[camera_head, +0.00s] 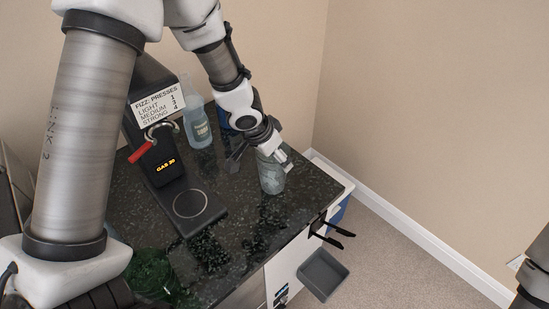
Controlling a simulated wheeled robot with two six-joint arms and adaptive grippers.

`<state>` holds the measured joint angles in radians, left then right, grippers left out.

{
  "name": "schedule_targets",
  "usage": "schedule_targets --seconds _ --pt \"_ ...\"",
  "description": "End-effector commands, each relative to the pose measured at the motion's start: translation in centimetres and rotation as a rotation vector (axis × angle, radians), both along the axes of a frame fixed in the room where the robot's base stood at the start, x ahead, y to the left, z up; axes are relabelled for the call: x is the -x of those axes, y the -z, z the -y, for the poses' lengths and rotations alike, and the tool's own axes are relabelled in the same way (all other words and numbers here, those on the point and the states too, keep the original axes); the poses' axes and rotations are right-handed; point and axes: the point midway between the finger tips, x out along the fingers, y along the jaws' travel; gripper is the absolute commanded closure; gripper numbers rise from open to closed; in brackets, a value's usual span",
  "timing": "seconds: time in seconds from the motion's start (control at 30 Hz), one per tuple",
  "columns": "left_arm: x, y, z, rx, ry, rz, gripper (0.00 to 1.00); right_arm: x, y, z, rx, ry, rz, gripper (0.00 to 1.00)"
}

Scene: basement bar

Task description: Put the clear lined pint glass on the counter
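A clear glass (271,178) with a grey-green, marked look is near the right end of the dark speckled counter (228,245). My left gripper (262,158) is at the glass's upper part, with finger parts to the left and right of its rim. I cannot tell whether the fingers press on the glass or whether its base touches the counter. The gripper hides part of the rim. Of my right arm only a dark part shows at the lower right edge; its gripper is out of view.
Black prongs (332,232) stick out at the front edge, above a grey tray (323,274).

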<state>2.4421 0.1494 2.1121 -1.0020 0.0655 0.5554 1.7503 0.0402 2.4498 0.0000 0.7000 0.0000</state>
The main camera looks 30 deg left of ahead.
Motion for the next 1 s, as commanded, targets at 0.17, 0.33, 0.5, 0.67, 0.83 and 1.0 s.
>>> schedule_targets --seconds 0.17,0.33,0.5,0.67,0.83,1.0 --pt "0.0 0.4 0.0 0.000 -0.001 0.000 0.90 0.0 0.3 0.0 0.000 0.000 0.000 1.00" --pt "0.0 0.2 0.0 0.000 -0.001 -0.001 0.00 0.0 0.2 0.0 0.000 0.000 -0.001 1.00" --pt "0.0 0.2 0.0 0.000 -0.001 -0.001 0.00 0.0 0.2 0.0 0.000 0.000 0.000 1.00" --pt "0.1 -0.5 0.0 0.000 0.000 0.000 0.00 0.0 -0.5 0.0 0.000 0.000 0.000 1.00" --pt "1.2 -3.9 -0.4 0.003 -0.001 0.003 0.00 0.0 -2.3 0.0 0.000 0.000 0.000 1.00" --pt "2.8 -8.2 -1.0 0.003 -0.001 0.002 0.00 0.0 -4.5 0.0 0.000 0.000 0.000 1.00"
